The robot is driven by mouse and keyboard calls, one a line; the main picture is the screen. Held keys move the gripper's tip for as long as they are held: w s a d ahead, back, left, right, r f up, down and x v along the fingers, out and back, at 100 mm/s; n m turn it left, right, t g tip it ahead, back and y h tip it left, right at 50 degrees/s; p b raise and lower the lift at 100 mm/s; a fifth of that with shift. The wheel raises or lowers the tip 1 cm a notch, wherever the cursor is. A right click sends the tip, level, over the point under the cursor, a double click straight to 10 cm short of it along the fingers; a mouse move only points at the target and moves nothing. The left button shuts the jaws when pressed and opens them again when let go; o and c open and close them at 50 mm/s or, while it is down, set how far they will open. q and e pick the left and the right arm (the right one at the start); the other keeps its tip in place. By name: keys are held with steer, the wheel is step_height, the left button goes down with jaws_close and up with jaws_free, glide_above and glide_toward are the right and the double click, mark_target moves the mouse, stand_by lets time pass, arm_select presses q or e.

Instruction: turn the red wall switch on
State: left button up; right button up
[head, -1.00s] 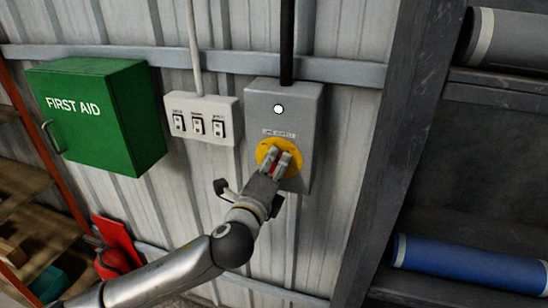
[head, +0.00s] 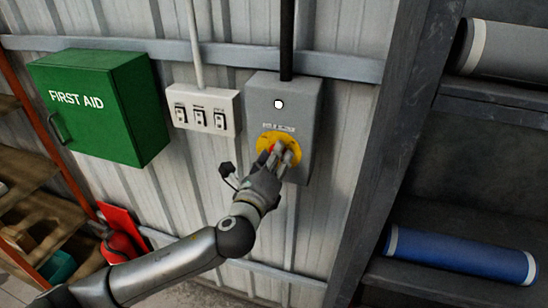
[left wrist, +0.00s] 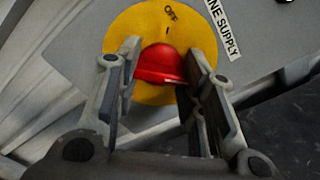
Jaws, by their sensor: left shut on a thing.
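The red wall switch (head: 270,148) is a red knob on a round yellow disc (head: 292,158), on the front of a grey wall box (head: 298,102). My left gripper (head: 279,153) is at the knob, its fingers partly covering it. In the left wrist view the red switch (left wrist: 160,65) sits between the two fingers of my left gripper (left wrist: 160,58), which is shut on it. The yellow disc shows "OFF" and a short black mark above the knob there. A "LINE SUPPLY" label (left wrist: 222,25) lies beside the disc. My right gripper is not in view.
A white panel with several small switches (head: 203,98) is left of the box, then a green first aid cabinet (head: 100,105). A dark shelf post (head: 375,150) and a blue roll (head: 460,255) are on the right. A round white spot (head: 278,104) is on the box front.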

arm_select(q)
steer(key=o, duration=1.3)
steer(key=shift+f, duration=0.1)
steer(key=shift+c, duration=0.2)
steer(key=shift+o, duration=0.3)
steer(key=shift+w+a, duration=0.15)
steer(key=shift+w, duration=0.05)
steer(key=shift+s+r, duration=0.1)
steer(key=shift+r, duration=0.1)
steer(key=v, duration=1.2)
steer(key=shift+f, duration=0.2)
